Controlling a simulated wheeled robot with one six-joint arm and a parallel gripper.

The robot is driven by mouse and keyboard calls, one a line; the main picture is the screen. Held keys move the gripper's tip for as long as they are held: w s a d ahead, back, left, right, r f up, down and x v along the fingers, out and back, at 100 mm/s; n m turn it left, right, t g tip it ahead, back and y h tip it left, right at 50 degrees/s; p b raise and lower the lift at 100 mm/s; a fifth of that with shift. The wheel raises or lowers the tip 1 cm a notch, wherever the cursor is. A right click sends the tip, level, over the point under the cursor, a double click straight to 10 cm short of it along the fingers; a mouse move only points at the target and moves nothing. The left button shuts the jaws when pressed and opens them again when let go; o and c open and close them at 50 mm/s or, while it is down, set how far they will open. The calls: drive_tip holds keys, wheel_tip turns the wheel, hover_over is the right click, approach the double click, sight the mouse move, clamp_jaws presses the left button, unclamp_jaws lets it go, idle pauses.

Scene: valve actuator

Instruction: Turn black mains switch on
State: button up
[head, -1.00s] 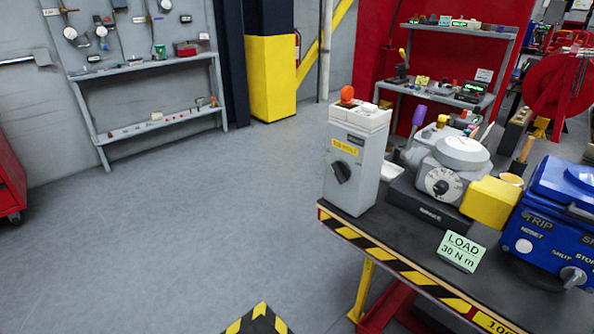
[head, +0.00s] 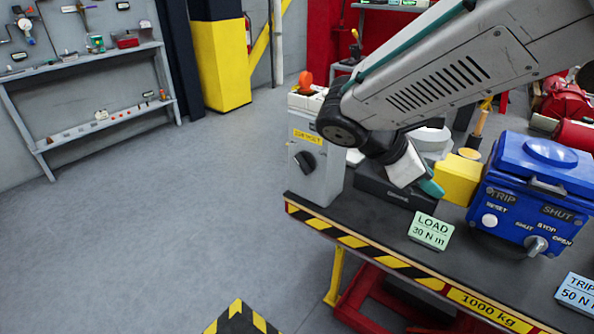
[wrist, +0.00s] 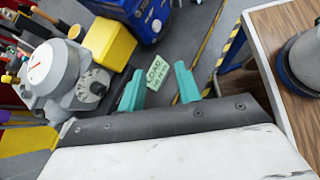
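The black mains switch (head: 305,161) is a rotary knob on the front of a tall light-grey box (head: 322,178) at the bench's left end in the head view. Its grip looks slanted; any position marks are too small to read. A yellow label (head: 308,137) sits above it. My gripper (head: 430,187) is to the right of the box, above the bench near the green load card, apart from the switch. In the wrist view its two teal fingers (wrist: 158,88) are spread with nothing held. I do not make out the switch in the wrist view.
Right of the box stand a grey actuator with a dial (wrist: 75,80), a yellow block (head: 458,180) and a blue control box (head: 530,190). A green load card (head: 431,230) stands at the front of the bench (head: 385,222). The floor left of the bench is clear.

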drive_tip(key=w+a+f+n+t+h, duration=0.1)
drive_tip(key=w+a+f+n+t, duration=0.1)
drive_tip(key=w+a+n+t, duration=0.25)
drive_tip(key=w+a+f+n+t+h, duration=0.2)
drive_tip(key=w+a+n, duration=0.2)
drive_tip(key=a+n, duration=0.3)
drive_tip(key=n+t+y, duration=0.2)
drive_tip(key=n+t, duration=0.5)
drive_tip(key=n, duration=0.2)
approach(301, 168)
drive_tip(key=w, duration=0.1)
drive_tip(key=x, duration=0.7)
drive_tip(key=shift+w+d, duration=0.1)
drive_tip(key=shift+d, duration=0.4)
drive_tip(key=shift+c, duration=0.3)
clamp_jaws()
